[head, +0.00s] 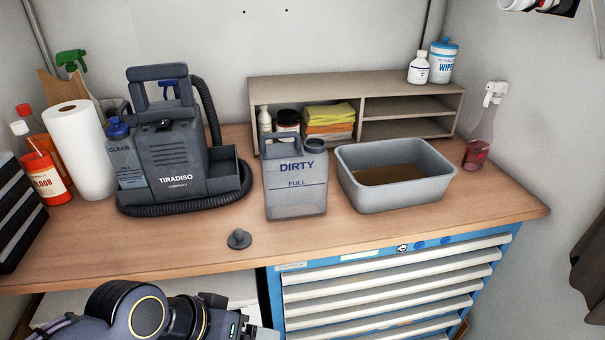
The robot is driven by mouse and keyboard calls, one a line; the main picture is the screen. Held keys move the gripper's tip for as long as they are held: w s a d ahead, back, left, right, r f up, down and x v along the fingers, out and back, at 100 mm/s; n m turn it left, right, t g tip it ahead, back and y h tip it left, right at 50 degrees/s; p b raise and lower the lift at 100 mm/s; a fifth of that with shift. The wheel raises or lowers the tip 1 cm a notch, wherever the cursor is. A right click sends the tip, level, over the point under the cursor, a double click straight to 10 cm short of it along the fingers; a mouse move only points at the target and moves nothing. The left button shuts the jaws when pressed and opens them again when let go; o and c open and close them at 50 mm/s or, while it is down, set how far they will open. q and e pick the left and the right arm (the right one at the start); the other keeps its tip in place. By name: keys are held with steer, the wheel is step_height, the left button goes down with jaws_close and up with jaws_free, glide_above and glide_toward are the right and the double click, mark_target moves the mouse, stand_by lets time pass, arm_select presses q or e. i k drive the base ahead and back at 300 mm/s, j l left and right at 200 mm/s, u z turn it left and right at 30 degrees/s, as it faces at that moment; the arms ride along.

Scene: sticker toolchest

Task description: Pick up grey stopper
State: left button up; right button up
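The grey stopper (239,239) is a small dark grey piece with a round base and a short knob. It lies alone on the wooden worktop near the front edge, in front of the grey jug marked DIRTY (296,190). My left arm comes in at the bottom left, below the worktop edge. Its end, seemingly the body of my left gripper (243,326), is below the stopper in the picture and apart from it. Its fingers cannot be made out. My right gripper is not in view.
The grey TIRADISO machine (180,160) with its hose stands behind left of the stopper. A grey tub (394,199) with brown liquid stands right of the jug. A blue drawer cabinet (390,290) is below the worktop (120,240). The worktop around the stopper is clear.

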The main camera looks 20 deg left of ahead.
mark_target(240, 239)
steer(key=u, duration=1.25)
